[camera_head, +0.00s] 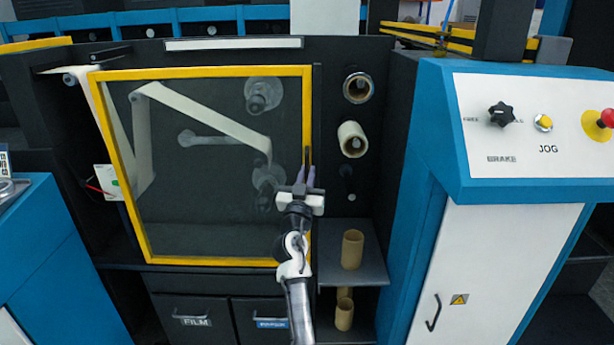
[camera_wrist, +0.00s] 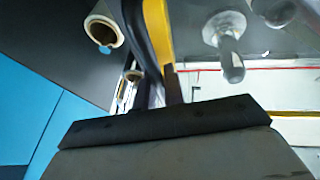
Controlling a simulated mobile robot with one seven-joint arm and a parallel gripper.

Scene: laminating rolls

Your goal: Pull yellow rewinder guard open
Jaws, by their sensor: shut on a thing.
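The yellow rewinder guard (camera_head: 308,105) is a yellow frame around a clear panel on the left of the dark machine. It looks closed or nearly closed; I cannot tell whether there is a small gap at its right edge. A dark upright handle (camera_head: 308,157) is on that right edge. My gripper (camera_head: 304,177) is at the handle, shut on it. In the wrist view the yellow frame (camera_wrist: 155,30) runs down towards the dark handle (camera_wrist: 173,84) at the fingers. The gripper body hides part of the grasp.
Behind the panel are rollers and a white web (camera_head: 205,115). Cardboard cores (camera_head: 352,250) stand on a shelf at lower right. A blue and white control console (camera_head: 530,130) stands at the right. Drawers (camera_head: 190,318) are below the guard.

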